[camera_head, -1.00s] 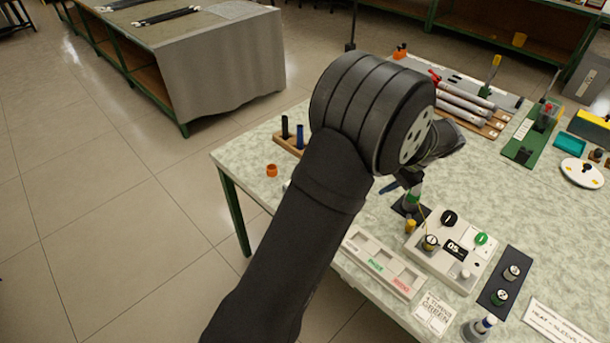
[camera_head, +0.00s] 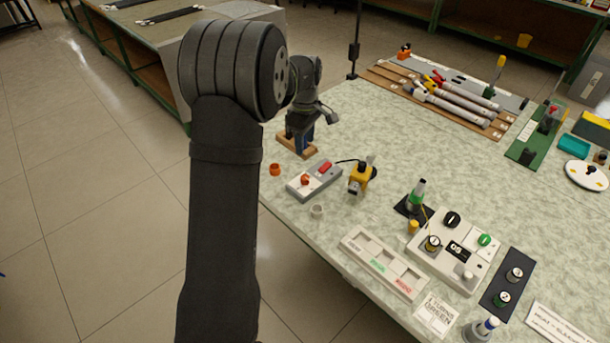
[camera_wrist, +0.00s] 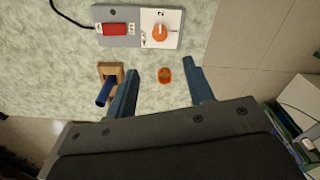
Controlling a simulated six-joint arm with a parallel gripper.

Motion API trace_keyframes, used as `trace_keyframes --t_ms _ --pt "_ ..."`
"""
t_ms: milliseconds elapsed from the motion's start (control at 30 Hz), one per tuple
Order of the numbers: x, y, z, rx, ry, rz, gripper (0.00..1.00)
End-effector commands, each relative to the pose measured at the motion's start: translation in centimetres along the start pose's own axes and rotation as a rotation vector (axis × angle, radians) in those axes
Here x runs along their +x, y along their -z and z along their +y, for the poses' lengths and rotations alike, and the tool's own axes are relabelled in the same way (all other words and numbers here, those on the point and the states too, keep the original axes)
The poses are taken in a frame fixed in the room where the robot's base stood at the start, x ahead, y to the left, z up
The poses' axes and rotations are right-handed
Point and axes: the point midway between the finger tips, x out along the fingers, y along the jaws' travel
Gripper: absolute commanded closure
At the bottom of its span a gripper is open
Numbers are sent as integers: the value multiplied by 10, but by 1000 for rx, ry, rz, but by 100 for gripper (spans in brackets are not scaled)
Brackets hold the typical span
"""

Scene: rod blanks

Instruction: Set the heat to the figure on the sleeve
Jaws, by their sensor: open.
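A grey box (camera_head: 325,175) with a red switch and an orange knob (camera_head: 305,180) lies near the table's left edge. In the wrist view the knob (camera_wrist: 159,33) sits on a white panel marked HEAT, with a 2 beside it. My gripper (camera_wrist: 162,69) is open and empty, its blue fingers apart, pointing toward the table short of the box. A small orange ring (camera_wrist: 165,75) shows between the fingers; it also shows in the head view (camera_head: 275,169). A card (camera_head: 555,325) mentions heat and sleeve. I cannot read a figure on any sleeve.
A wooden block (camera_wrist: 118,70) with a blue rod (camera_wrist: 103,93) stands close beside one finger. A yellow-and-black tool (camera_head: 362,177) and a whitish ring (camera_head: 317,211) are near the box. A labelled tray (camera_head: 385,262) and a dial panel (camera_head: 458,250) lie farther right.

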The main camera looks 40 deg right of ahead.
Motion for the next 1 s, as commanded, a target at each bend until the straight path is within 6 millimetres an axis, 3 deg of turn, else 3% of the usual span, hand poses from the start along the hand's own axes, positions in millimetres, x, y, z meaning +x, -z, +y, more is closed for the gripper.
trace_keyframes --t_ms 400,600,800,1000 --pt "93 0 -1 3 4 1 52" --pt "126 0 0 4 2 1 52" --pt "141 0 0 4 0 2 52" --pt "143 0 0 4 0 2 52"
